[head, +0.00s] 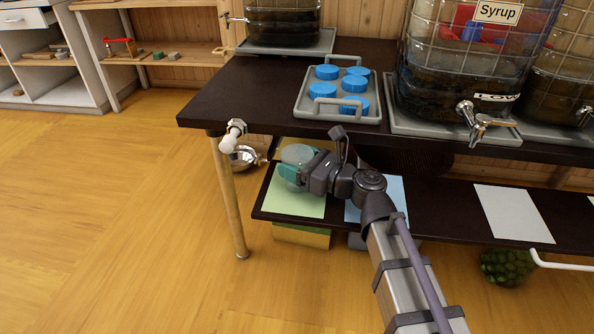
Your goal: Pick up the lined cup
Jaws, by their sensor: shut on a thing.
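My gripper (305,174) is over the left end of the low dark shelf, above a pale green sheet (296,206). It is shut on a rounded cup (297,154) with a pale grey top and a teal side. The gripper hides part of the cup, and I cannot make out any lines on it. I cannot tell whether the cup touches the green sheet or is held above it.
A grey tray (303,108) with several blue lids stands on the dark table (225,98). A large jar labelled Syrup (433,85) has a metal tap (480,121) overhanging the edge. A metal bowl (243,157) is near the table leg. A white sheet (512,214) lies right.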

